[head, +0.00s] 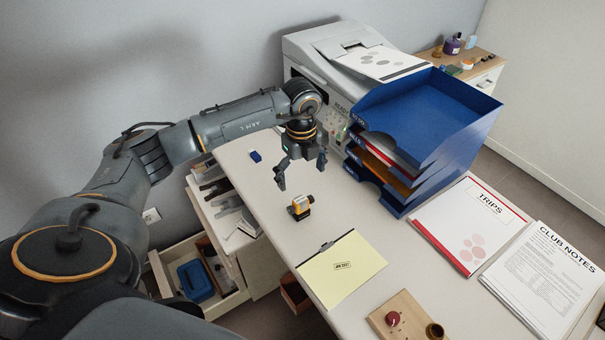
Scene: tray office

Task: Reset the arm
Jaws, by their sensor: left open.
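My left arm reaches in from the left over the desk. Its left gripper (302,174) hangs fingers down, open and empty, above the desk. A small yellow and black object (300,207) stands on the desk just below the gripper, apart from it. My right gripper is not in view.
A blue tray stack (468,140) stands right of the gripper, with a printer (305,55) behind. A small blue block (255,156), a yellow clipboard (342,270), a wooden board (405,312), a TRIPS folder (440,225) and CLUB NOTES papers (540,275) lie on the desk. An open drawer (232,300) is below left.

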